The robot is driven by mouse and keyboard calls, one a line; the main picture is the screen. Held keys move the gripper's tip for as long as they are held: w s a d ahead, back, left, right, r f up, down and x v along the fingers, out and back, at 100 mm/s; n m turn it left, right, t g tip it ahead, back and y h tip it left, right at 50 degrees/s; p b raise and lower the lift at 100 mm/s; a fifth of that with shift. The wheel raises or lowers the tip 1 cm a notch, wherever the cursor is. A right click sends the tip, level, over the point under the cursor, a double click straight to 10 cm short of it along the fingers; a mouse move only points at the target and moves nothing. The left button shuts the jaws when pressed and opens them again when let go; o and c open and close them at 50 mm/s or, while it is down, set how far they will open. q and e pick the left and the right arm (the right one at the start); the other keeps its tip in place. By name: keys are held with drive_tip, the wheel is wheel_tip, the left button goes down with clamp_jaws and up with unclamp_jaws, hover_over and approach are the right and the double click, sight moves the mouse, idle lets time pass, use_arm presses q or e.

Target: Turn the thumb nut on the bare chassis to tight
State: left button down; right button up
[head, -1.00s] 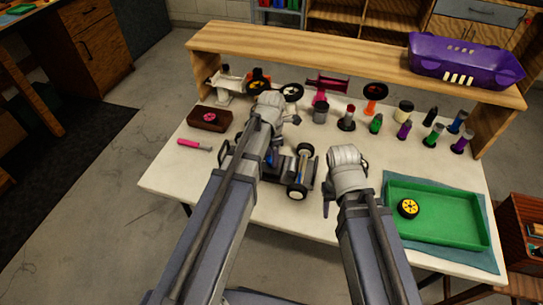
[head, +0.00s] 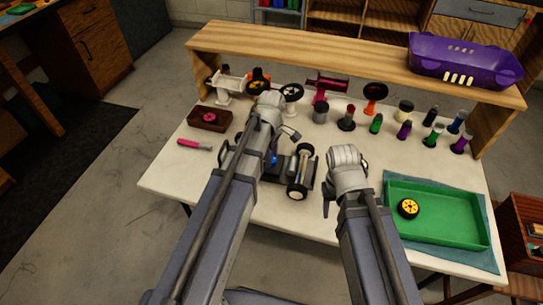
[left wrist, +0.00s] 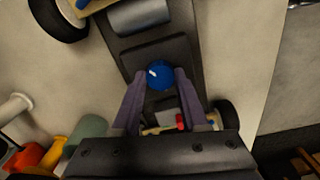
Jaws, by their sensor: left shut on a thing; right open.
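The bare chassis (head: 273,180) sits on the white table, partly hidden behind my left arm. In the left wrist view its dark deck (left wrist: 184,47) runs under my gripper. The round blue thumb nut (left wrist: 160,74) stands on the deck, and a bit of blue shows in the head view (head: 274,160). My left gripper (left wrist: 161,76) is shut on the thumb nut, one finger on each side. My right gripper (head: 327,202) is open and empty to the right of the chassis; its fingers are mostly hidden by its own wrist.
A green tray (head: 450,236) with a yellow-hubbed wheel (head: 408,208) lies at the right. Several bottles and small parts stand along the back under a wooden shelf (head: 340,58). A pink-handled tool (head: 190,143) and a brown box (head: 211,125) lie at the left.

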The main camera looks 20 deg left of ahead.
use_arm(q)
drive_tip(key=m, duration=0.6)
drive_tip(key=shift+m, duration=0.3)
drive_tip(key=m, duration=1)
drive_tip(key=shift+m, duration=0.4)
drive_tip(key=m, duration=2)
drive_tip(key=shift+m, duration=2.6)
